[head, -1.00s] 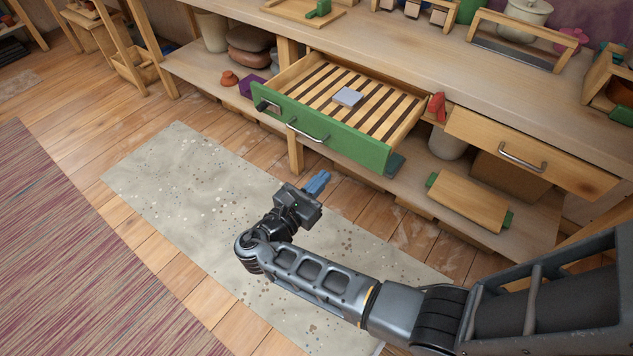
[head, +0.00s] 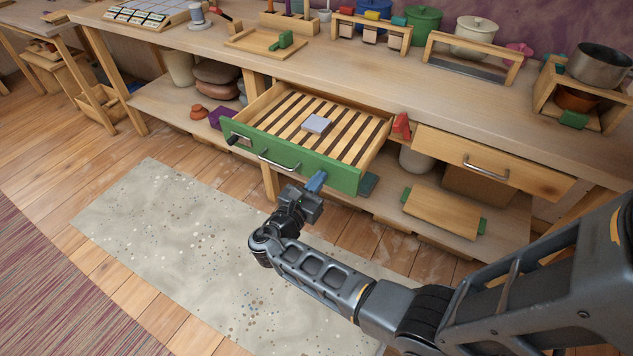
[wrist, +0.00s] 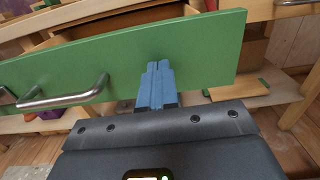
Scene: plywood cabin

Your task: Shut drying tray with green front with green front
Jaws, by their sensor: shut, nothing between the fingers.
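The drying tray is a slatted wooden drawer with a green front (head: 300,163), pulled out from under the bench in the head view. A metal bar handle (head: 278,162) is on the front, and a small pale block (head: 316,124) lies on the slats. My gripper (head: 316,181) has blue fingers, shut and empty, at the front's lower right part, right of the handle. In the wrist view the blue fingertips (wrist: 160,68) overlap the green front (wrist: 200,52), close to or against it; contact is not certain. The handle (wrist: 65,97) is to their left.
A closed wooden drawer (head: 490,165) with a metal handle is to the right, with a red object (head: 402,126) between. A lower shelf (head: 400,212) holds a board with green ends (head: 442,213). The bench top carries pots and racks. A speckled mat (head: 190,250) covers open floor.

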